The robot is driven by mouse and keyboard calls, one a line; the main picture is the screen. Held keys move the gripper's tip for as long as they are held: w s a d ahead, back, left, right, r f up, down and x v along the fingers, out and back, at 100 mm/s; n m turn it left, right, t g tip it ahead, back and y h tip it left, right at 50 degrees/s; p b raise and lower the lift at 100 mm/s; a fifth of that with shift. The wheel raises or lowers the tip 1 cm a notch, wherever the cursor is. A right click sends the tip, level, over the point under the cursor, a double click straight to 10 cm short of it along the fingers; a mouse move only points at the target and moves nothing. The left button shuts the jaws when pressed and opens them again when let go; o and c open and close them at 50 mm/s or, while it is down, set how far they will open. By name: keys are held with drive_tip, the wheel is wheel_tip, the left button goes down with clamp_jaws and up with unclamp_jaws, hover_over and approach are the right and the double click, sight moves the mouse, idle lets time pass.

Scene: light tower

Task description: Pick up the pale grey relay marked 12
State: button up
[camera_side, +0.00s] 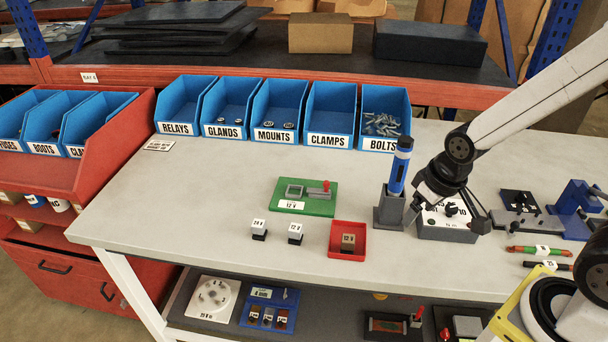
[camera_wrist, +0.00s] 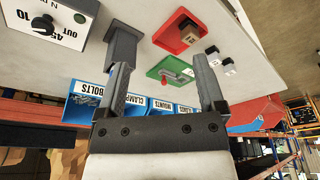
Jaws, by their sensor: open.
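The pale grey relay marked 12 V (camera_side: 295,233) stands upright on its dark base on the bench, left of the red tray. It also shows in the wrist view, beyond the right finger (camera_wrist: 211,50). A similar pale grey relay marked 24 V (camera_side: 259,229) stands to its left, a short gap apart. A brown relay marked 12 V (camera_side: 348,242) sits in the red tray (camera_side: 334,254). My gripper (camera_side: 446,212) is well to the right of these, over a grey box with a knob. Its fingers are spread and empty in the wrist view (camera_wrist: 162,68).
A grey holder with an upright blue tool (camera_side: 399,165) stands close left of my gripper. A green board (camera_side: 328,205) lies behind the relays. Blue bins line the back edge.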

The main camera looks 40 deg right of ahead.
drive_tip(key=m+g, duration=0.3)
drive_tip(key=m, duration=0.7)
hover_over(296, 228)
drive_tip(key=f, duration=0.9)
drive_tip(key=shift+s+d+f, duration=0.2)
drive_tip(key=shift+w+a+f, duration=0.2)
drive_tip(key=shift+a+f, duration=0.05)
drive_tip(key=shift+a, duration=0.05)
drive_tip(key=shift+f, duration=1.3)
drive_tip(key=shift+w+d+f, duration=0.1)
drive_tip(key=shift+f, duration=2.5)
drive_tip(key=shift+c, duration=0.2)
